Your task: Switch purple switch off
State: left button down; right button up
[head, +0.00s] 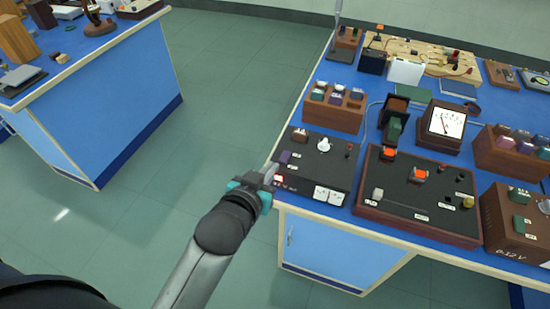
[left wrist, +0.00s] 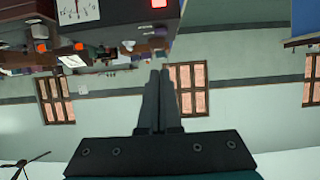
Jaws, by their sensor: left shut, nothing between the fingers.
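The purple switch (head: 285,157) sits on the left side of a dark control panel (head: 312,172) at the near left corner of the right bench. My left gripper (head: 269,171) is at the panel's left edge, just left of and nearer than the purple switch, beside a red-lit switch (head: 279,179). In the left wrist view its fingers (left wrist: 159,76) are together and empty. A red-lit part (left wrist: 158,4) shows at the top there. I cannot make out the purple switch in that view. My right gripper is not in view.
Open floor (head: 220,90) separates this bench from another blue bench (head: 110,95).

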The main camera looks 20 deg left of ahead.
pick_arm(q)
jog(key=shift+a+r, duration=0.15)
jog(key=shift+r, duration=0.7)
jog(key=b, duration=0.2)
send_over(281, 168)
jog(key=f, duration=0.2)
jog(key=w+f, duration=0.1)
jog(key=f, duration=0.3)
jog(key=shift+s+f+b, duration=0.3)
jog(key=shift+s, duration=0.05)
jog(key=shift+s+f, duration=0.1)
jog(key=shift+f, duration=0.5)
